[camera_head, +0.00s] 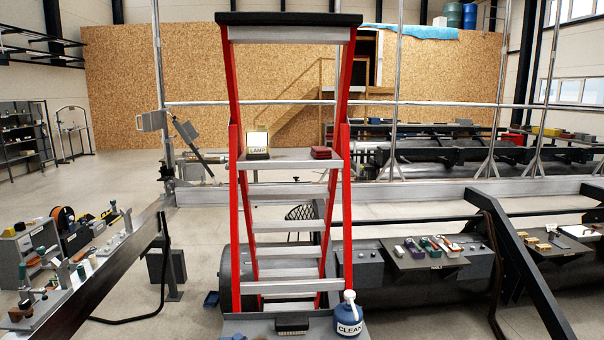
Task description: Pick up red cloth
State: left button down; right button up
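The red cloth (321,152) looks like a small dark-red folded stack. It lies on the right part of the grey top platform (290,160) of a red-framed step ladder (236,180). A lamp with a lit face and a LAMP label (257,145) stands on the left part of the same platform, apart from the cloth. Neither of my grippers shows in this view.
A blue CLEAN bottle (348,316) and a dark brush-like block (292,325) stand at the ladder's foot. Side benches with tools flank it at left (85,290) and right (425,256). Metal railings and dark pontoon floats lie behind.

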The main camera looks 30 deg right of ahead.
aim_at(318, 152)
jog(key=u, duration=1.05)
jog(key=i, duration=2.4)
jog(key=z, duration=0.95)
